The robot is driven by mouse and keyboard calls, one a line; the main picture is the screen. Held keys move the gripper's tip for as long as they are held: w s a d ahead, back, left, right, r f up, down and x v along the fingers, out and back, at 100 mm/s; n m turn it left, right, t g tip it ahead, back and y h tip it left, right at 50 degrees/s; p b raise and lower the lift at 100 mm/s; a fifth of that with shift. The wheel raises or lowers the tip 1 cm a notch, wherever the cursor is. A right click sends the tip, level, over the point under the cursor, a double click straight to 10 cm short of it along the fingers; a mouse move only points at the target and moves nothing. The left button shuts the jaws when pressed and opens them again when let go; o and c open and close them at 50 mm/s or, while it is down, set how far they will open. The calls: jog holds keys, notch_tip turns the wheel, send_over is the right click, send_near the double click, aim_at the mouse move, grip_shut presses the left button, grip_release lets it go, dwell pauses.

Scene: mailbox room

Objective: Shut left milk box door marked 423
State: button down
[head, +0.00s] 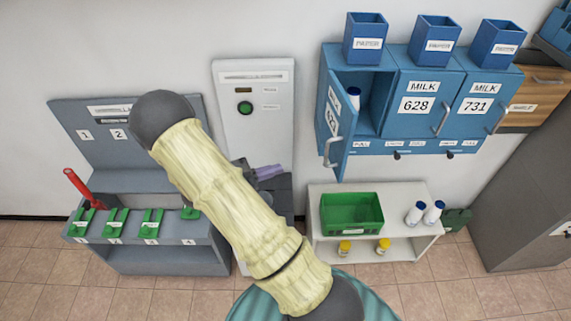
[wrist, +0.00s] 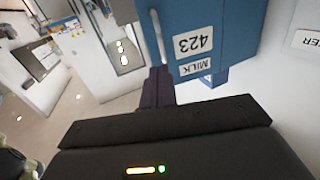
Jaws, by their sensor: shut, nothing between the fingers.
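The left milk box door (head: 338,118), marked 423, stands open toward me in the head view, hinged on its left side and seen nearly edge-on. A white bottle with a blue cap (head: 353,97) stands inside the open box. In the wrist view the door (wrist: 207,38) appears upside down, with its number label and pale bar handle (wrist: 158,36). My gripper (wrist: 158,80) is shut and empty, its dark fingers close to the door face beside the handle; contact cannot be told. In the head view my gripper (head: 268,172) shows left of the door, partly behind my arm.
Milk boxes 628 (head: 416,104) and 731 (head: 475,104) are shut. Blue paper bins (head: 366,42) stand on top. Below is a white shelf (head: 325,215) with a green crate (head: 352,212) and bottles. A grey bench (head: 150,235) stands at left.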

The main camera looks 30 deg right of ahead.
jog(key=s+d+p, duration=0.2)
jog(key=d+p, duration=0.2)
jog(key=d, duration=0.8)
jog(key=shift+s+d, duration=0.2)
jog(key=shift+d, duration=0.1)
jog(key=shift+d+f, duration=0.1)
